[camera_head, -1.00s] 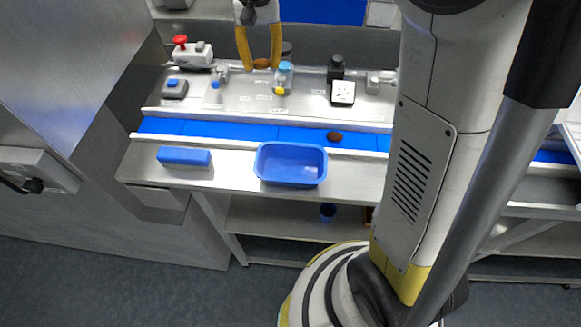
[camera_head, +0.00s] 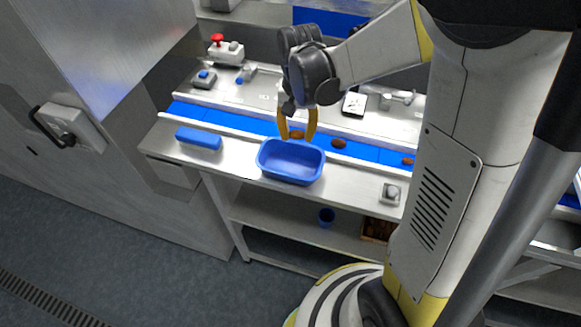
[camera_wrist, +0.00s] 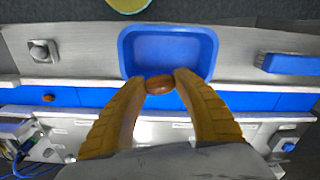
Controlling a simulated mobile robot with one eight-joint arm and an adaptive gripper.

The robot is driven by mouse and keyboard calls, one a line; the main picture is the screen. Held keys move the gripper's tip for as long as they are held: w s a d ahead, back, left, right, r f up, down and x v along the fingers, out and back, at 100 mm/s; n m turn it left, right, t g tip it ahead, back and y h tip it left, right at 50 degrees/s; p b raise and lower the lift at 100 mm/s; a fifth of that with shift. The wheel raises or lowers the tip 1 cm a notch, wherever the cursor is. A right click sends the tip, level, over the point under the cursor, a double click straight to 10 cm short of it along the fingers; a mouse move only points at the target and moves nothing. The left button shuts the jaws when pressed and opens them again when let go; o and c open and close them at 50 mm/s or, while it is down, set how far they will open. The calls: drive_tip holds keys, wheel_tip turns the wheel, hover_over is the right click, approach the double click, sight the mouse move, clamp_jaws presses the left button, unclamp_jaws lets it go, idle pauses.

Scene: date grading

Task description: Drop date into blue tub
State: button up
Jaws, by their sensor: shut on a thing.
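My gripper (camera_head: 298,136) has yellow fingers shut on a brown date (camera_head: 297,134). The date is also pinched between the fingertips in the wrist view (camera_wrist: 160,84). The blue tub (camera_head: 290,176) stands on the metal ledge in front of the blue belt and looks empty in the parts I see. In the head view my gripper is at the tub's rear rim. In the wrist view the tub (camera_wrist: 168,32) lies just beyond the fingertips, and the date overlaps its near rim, above it.
The blue belt (camera_head: 250,126) carries further dates (camera_head: 339,143) (camera_head: 407,161) right of my gripper. A blue block (camera_head: 198,138) lies left of the tub on the ledge. A small grey device (camera_head: 390,193) sits to its right. A red-topped switch (camera_head: 226,48) stands behind.

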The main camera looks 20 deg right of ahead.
drive_tip(key=shift+f+b, duration=0.8)
drive_tip(key=shift+f, duration=0.8)
drive_tip(key=o, duration=0.9)
wheel_tip(320, 180, up, 12)
drive_tip(key=shift+r, duration=0.1)
